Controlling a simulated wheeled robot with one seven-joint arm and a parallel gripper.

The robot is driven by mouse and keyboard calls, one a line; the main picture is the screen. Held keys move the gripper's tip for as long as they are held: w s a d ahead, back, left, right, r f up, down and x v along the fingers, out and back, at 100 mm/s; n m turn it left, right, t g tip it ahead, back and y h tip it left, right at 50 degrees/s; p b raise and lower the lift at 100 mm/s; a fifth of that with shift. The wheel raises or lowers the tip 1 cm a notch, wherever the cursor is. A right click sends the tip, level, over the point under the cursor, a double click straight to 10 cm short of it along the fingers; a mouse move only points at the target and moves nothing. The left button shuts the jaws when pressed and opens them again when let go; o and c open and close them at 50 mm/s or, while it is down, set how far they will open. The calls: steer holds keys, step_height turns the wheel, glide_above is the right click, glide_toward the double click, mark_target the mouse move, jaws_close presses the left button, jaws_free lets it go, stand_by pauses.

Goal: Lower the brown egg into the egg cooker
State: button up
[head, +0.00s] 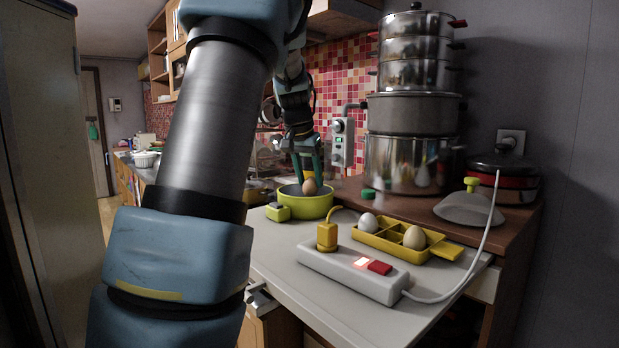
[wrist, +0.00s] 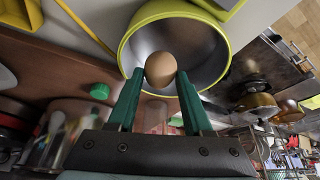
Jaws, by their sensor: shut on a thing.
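The brown egg (head: 309,187) is held between the two green fingers of my gripper (head: 308,180). In the wrist view the egg (wrist: 160,69) sits between the fingertips (wrist: 160,80), in front of the open mouth of a yellow-green round pot (wrist: 128,62). In the head view this pot, seemingly the egg cooker (head: 306,208), stands on the pale counter right below my gripper. The egg shows at about the height of its rim. The cooker's inside looks dark grey and empty around the egg. I cannot tell how far the egg is from the bottom.
A white power strip (head: 350,272) with a yellow plug (head: 327,237) lies in front. A grey lid (head: 470,208) and tall stacked pots (head: 412,110) stand behind.

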mark_target(308, 183)
steer(key=shift+f+b, duration=1.45)
steer(key=shift+f, duration=0.55)
stand_by(0.8)
steer(key=o, duration=0.8)
steer(key=shift+c, duration=0.2)
steer(key=shift+r, duration=0.1)
